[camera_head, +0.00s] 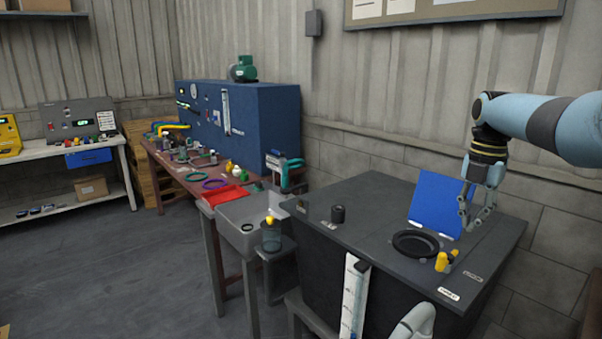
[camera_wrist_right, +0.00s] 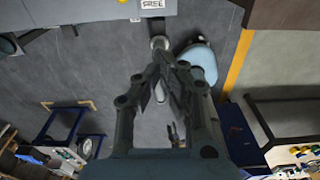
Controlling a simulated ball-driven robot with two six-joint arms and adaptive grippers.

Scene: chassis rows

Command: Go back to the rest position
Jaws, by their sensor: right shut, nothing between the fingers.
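My right arm comes in from the right edge in the head view. My right gripper (camera_head: 468,222) hangs fingers down at the right part of the dark grey cabinet top (camera_head: 378,205), in front of a blue panel's right edge. In the right wrist view my right gripper (camera_wrist_right: 168,62) has its fingertips together with nothing between them, and grey floor lies behind them. A pale curved part of my own body shows at the bottom of the head view. I cannot make out my left gripper in either view.
The blue panel (camera_head: 437,203) leans upright on the cabinet top. A black ring (camera_head: 416,243), a yellow part (camera_head: 441,262) and a dark knob (camera_head: 338,213) are near it. A grey sink (camera_head: 250,216) and a cluttered bench stand to the left. Open floor (camera_head: 110,275) lies at the left.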

